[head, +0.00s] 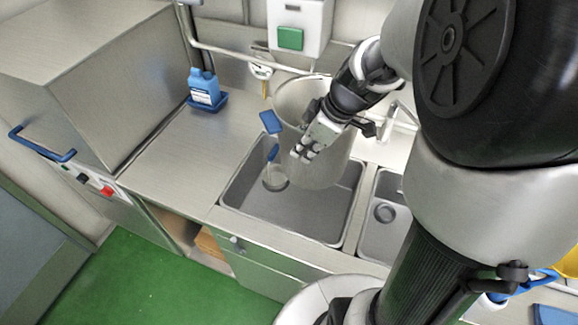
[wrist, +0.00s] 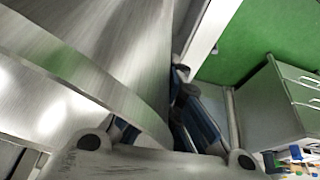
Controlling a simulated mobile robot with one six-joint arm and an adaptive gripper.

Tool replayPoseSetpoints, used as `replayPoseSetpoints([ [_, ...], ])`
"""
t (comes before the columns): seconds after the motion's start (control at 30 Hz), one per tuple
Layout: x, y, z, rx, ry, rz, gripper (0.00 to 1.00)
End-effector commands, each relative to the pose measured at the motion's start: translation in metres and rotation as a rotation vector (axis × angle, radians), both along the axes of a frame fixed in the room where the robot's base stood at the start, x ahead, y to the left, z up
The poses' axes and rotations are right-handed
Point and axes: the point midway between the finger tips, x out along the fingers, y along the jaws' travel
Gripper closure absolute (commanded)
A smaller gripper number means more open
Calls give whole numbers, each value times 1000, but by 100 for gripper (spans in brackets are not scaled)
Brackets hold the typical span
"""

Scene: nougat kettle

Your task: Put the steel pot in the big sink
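The steel pot (head: 326,172) is a tall, wide cylinder. In the head view it is upright over the big sink (head: 240,198), with its lower part within the basin's outline. I cannot tell whether its base touches the sink floor. My gripper (head: 305,150) is at the pot's near side, below its rim, pointing down and left. In the wrist view the pot's curved wall (wrist: 100,60) fills the left side, and its edge runs between the blue-padded fingers (wrist: 160,128). The fingers appear closed on the pot; the contact is partly hidden.
Blue handle-like parts (head: 271,122) are left of the pot. A smaller sink (head: 384,213) adjoins on the right. A blue bottle (head: 204,86) stands on the steel counter at the back left. A steel machine (head: 120,80) is at the far left. Green floor (head: 150,275) lies in front.

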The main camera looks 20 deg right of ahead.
Motion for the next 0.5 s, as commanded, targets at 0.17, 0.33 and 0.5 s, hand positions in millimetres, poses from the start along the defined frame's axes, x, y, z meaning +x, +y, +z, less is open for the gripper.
replayPoseSetpoints([
  [0.17, -1, 0, -45, 2, 5, 0, 100],
  [0.33, -1, 0, -88, 1, 5, 0, 100],
  [0.5, -1, 0, -131, 1, 5, -2, 100],
])
